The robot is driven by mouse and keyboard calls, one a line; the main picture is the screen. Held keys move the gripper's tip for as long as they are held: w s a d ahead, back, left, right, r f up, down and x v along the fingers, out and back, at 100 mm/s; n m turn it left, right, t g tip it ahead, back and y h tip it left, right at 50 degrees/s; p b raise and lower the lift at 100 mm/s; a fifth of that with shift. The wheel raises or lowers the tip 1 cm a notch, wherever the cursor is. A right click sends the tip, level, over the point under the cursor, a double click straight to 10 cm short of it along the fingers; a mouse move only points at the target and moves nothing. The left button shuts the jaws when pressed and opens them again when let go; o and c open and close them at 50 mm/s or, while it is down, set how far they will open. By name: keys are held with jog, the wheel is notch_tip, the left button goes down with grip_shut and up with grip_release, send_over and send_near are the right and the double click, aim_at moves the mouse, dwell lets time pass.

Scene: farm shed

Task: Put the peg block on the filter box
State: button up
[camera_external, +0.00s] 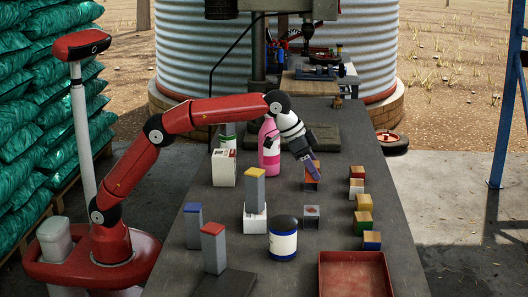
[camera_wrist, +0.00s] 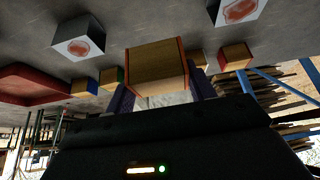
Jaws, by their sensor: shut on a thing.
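My gripper (camera_external: 305,163) points down over the right half of the table. It is shut on a wooden block with dark red edges (camera_wrist: 157,68), which I take to be the peg block. In the wrist view the block sits between the two dark fingers. In the external view the block (camera_external: 312,184) is partly covered by the gripper, and I cannot tell if it touches the table. A white box with red marks on top (camera_external: 224,170) stands left of the gripper; I cannot tell for sure that it is the filter box.
A grey box with a red emblem (camera_external: 311,217) stands in front of my gripper. A pink bottle (camera_external: 269,152) is close on the left. Several wooden blocks (camera_external: 363,221) line the right edge. A red tray (camera_external: 355,280), tall posts and a dark-lidded jar (camera_external: 283,242) stand nearer.

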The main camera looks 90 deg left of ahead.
jog(key=r, duration=0.1)
jog(key=s+a+r, duration=0.1)
jog(key=r, duration=0.2)
jog(key=shift+s+a, duration=0.35)
jog(key=s+a+r+n+y+b, duration=0.1)
jog(key=s+a+r+n, duration=0.1)
jog(key=s+a+r, duration=0.5)
notch_tip(320, 180, up, 10)
jog(key=n+y+b, duration=0.1)
jog(key=n, duration=0.1)
send_over(230, 152)
jog(key=s+d, duration=0.1)
jog(key=f+b, duration=0.2)
jog(key=f, duration=0.3)
jog(key=f+b, duration=0.3)
jog(key=f, duration=0.1)
jog(key=s+f+b, duration=0.1)
jog(key=f+b, duration=0.2)
jog(key=f, duration=0.2)
jog(key=shift+s+f, duration=0.1)
jog(key=shift+f, duration=0.2)
jog(key=shift+f+b, duration=1)
jog(key=shift+f, duration=1.3)
